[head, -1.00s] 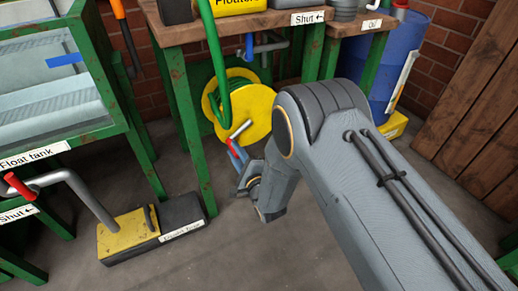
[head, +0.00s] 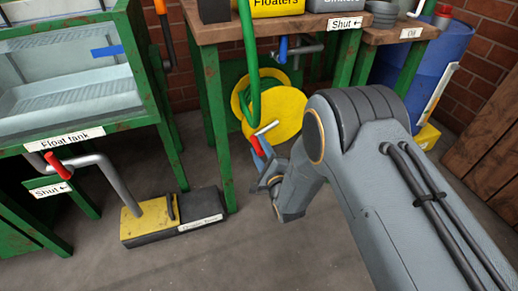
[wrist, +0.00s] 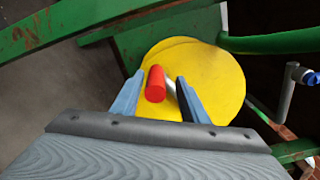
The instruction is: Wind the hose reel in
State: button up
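The yellow hose reel (head: 285,112) stands under the workbench, with the green hose (head: 250,60) running up from it. Its crank has a pale metal arm (head: 267,127) and a red grip (head: 257,146). In the wrist view the yellow disc (wrist: 215,85) fills the middle, and the red grip (wrist: 155,84) points towards me. My gripper (wrist: 160,77) is open, its blue-grey fingers on either side of the red grip. The grip lies nearer the left finger, with a gap to the right one. In the head view my gripper (head: 263,162) is at the crank, partly hidden by my arm.
A green bench leg (head: 217,130) stands just left of the reel. A yellow and black pedal box (head: 150,222) sits on the floor at left, below the float tank (head: 70,75). A blue drum (head: 440,60) stands at right. The floor in front is clear.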

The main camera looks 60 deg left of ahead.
jog(key=shift+s, duration=0.2)
jog(key=shift+p+v, duration=0.95)
jog(key=shift+v, duration=2.9)
jog(key=shift+w, duration=0.1)
